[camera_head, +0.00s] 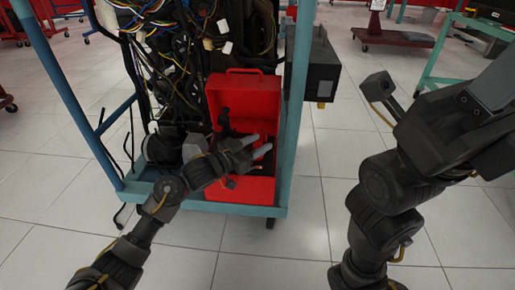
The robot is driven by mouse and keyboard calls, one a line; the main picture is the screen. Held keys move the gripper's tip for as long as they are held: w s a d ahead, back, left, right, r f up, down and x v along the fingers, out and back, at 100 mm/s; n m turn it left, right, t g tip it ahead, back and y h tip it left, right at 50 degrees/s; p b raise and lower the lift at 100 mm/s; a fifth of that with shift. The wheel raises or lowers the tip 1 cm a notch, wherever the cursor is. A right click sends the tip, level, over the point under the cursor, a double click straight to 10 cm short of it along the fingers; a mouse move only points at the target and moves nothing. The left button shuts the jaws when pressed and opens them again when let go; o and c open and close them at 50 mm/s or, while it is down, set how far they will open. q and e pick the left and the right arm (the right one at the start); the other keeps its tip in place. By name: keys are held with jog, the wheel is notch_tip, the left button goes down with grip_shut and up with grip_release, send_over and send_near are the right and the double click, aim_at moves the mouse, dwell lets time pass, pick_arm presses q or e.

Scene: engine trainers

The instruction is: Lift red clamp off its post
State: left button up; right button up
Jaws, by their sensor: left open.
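An open red box (222,97) stands on the lower shelf of a teal-framed engine trainer, its lid raised at the back. My left gripper (257,147) is in front of the box's opening, with its fingers pointing right and spread apart. A small red piece (262,152) shows by the fingertips; it may be the red clamp, but it is too small and partly covered to be sure. I cannot make out its post or whether the fingers touch it.
The teal frame (298,110) stands close to the right of the box. Dark engine parts and wires (165,50) fill the space at left and above. A black box (318,72) is mounted on the frame's right side. The tiled floor in front is clear.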

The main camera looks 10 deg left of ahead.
pick_arm(q)
grip_shut()
dwell(0.3)
